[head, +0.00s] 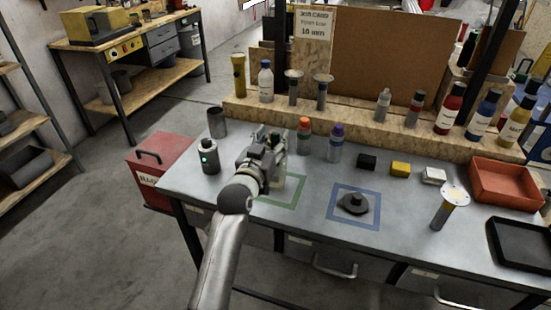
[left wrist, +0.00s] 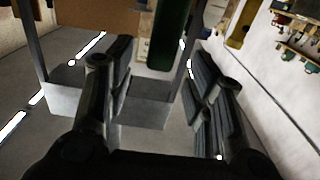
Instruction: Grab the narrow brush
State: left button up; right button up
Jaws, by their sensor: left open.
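I cannot make out for certain which thing is the narrow brush. Two slim upright things with flared grey tops, the left one (head: 293,88) and the right one (head: 322,92), stand on the wooden ledge and may be brushes. My left gripper (head: 268,140) is over the table's back left part, in front of the ledge. In the left wrist view its fingers (left wrist: 160,95) are apart. A dark green upright thing (left wrist: 171,35) shows beyond and between them, apparently not gripped. My right gripper is not in view.
An orange-capped bottle (head: 304,137) and a purple-capped bottle (head: 335,143) stand right of my left gripper. A red tray (head: 505,184) is far right.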

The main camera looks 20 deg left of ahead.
pick_arm(q)
jog(key=shift+w+f, duration=0.1)
jog(key=shift+w, duration=1.35)
jog(key=shift+c, duration=0.5)
grip_shut()
